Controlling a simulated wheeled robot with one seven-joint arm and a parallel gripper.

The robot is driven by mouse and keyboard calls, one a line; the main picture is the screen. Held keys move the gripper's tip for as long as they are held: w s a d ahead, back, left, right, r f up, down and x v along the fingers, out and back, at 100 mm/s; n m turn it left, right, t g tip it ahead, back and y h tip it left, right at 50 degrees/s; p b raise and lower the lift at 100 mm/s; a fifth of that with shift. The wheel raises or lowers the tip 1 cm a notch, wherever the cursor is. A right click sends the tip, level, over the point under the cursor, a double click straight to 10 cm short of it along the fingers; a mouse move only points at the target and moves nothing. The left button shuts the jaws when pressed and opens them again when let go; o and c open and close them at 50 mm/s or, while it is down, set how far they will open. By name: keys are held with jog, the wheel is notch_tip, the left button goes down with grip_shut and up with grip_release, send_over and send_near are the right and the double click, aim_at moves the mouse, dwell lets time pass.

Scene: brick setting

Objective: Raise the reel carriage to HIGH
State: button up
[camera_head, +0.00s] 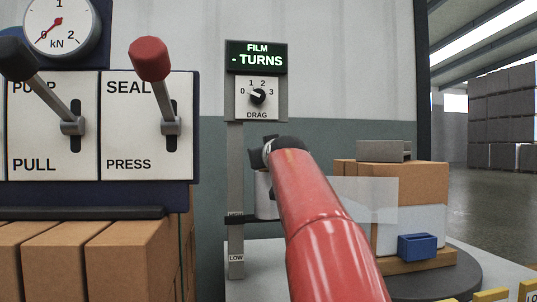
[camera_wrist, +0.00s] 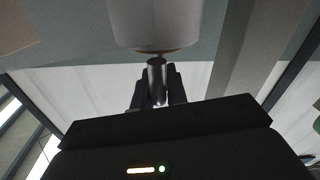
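The reel carriage has a dark bracket (camera_head: 262,217) low on the grey upright mast (camera_head: 236,180), above a LOW label (camera_head: 236,258). A whitish reel (camera_head: 264,190) stands on it, partly hidden by my red arm. In the wrist view, the reel's pale round body (camera_wrist: 155,22) fills the top middle, with a short metal post (camera_wrist: 157,75) at its end. My gripper (camera_wrist: 157,82) has one dark finger on each side of this post, seemingly touching it. In the head view the fingers are hidden behind my arm.
A panel (camera_head: 150,130) with PULL and PRESS levers is at left. A FILM TURNS display (camera_head: 257,57) and DRAG dial (camera_head: 258,97) top the mast. Clear film (camera_head: 350,188) reaches toward boxes (camera_head: 410,178) on a dark turntable (camera_head: 440,285) at right.

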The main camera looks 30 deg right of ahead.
grip_shut()
jog(key=shift+r, duration=0.1)
notch_tip(320, 180, up, 4)
jog(key=p, duration=0.4)
jog(key=shift+r, duration=0.2)
jog(key=shift+s, duration=0.1)
jog(key=o, duration=0.5)
grip_release()
jog(key=shift+d, duration=0.1)
jog(key=shift+o, duration=0.6)
jog(key=shift+f, duration=0.1)
